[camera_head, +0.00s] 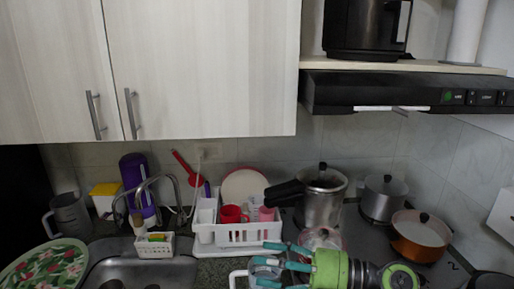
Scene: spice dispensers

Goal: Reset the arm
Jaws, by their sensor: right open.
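My right gripper (272,265) shows at the bottom centre, with teal fingers spread and pointing left from a green and grey arm. It is open. A clear container with a white handle (238,278) is at the fingertips, partly hidden by them; I cannot tell whether they touch it. I see nothing clearly held. My left gripper is not in view. No spice dispenser can be made out clearly.
A white dish rack (240,234) with red cups stands behind the fingers. A steel pressure cooker (322,207), a grey pot (383,200) and an orange pan (420,236) are on the stove. A sink (180,272) lies left; cabinets (205,70) and a black hood (375,92) hang above.

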